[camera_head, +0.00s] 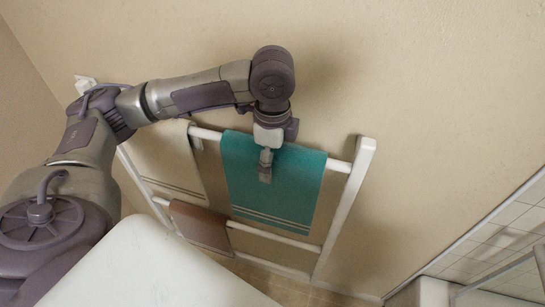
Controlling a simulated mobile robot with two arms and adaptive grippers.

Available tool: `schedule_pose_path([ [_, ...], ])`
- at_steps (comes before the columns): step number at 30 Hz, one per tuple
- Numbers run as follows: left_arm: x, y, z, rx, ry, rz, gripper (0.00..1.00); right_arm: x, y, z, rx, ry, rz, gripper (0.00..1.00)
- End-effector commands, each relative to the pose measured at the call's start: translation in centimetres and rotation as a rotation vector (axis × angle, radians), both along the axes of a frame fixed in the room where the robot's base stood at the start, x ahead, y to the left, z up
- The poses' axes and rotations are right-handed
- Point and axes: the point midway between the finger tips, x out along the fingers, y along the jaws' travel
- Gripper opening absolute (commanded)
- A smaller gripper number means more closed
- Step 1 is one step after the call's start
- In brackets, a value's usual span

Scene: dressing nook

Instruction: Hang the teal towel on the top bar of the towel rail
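The teal towel (295,180) hangs over the top bar (338,165) of the white towel rail (344,207). Its front face hangs down past the top bar, with pale stripes near its lower edge. My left gripper (265,176) points down in front of the towel's upper part, just below the top bar. The fingers look small and close together. I cannot tell whether they are shut, touch the towel or pinch its cloth. My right gripper is not in view.
A cream towel (168,158) hangs on the top bar to the left, partly behind my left arm. A brown towel (200,226) hangs on a lower bar. A bare stretch of top bar shows right of the teal towel. White tiles (505,230) are at the right.

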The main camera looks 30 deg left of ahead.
Motion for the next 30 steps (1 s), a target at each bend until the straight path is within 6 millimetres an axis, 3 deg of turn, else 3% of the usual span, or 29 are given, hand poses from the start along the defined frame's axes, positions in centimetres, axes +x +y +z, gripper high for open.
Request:
schedule_pose_path([
  [11, 0.0, 0.0, 0.9, -0.001, -0.001, 0.0, 0.85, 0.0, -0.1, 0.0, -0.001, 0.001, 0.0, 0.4],
  [24, 0.0, 0.0, 9.8, 0.0, -0.005, -0.001, 0.85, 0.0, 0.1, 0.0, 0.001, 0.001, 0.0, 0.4],
  [30, -0.1, 0.0, 11.6, 0.0, -0.002, 0.0, 0.85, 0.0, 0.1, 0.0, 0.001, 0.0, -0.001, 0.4],
])
